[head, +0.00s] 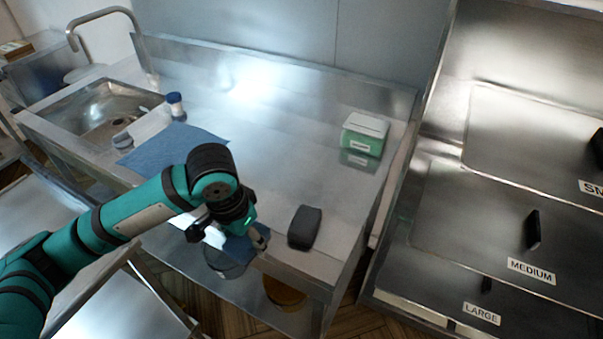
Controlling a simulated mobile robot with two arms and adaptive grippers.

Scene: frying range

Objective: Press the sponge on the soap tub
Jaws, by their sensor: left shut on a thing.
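A green tub with a white lid and a small label (364,134), which looks like the soap tub, stands at the right end of the steel counter. A dark grey, rounded block (305,227), possibly a sponge, lies near the counter's front edge. My left gripper (260,238) is just left of this block, with a visible gap between them. A blue patch shows below the gripper. My right gripper is not in view.
A sink with a tap (100,112) is at the left. The steel unit with labelled lids (470,240) stands right. The counter's middle (275,125) is clear.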

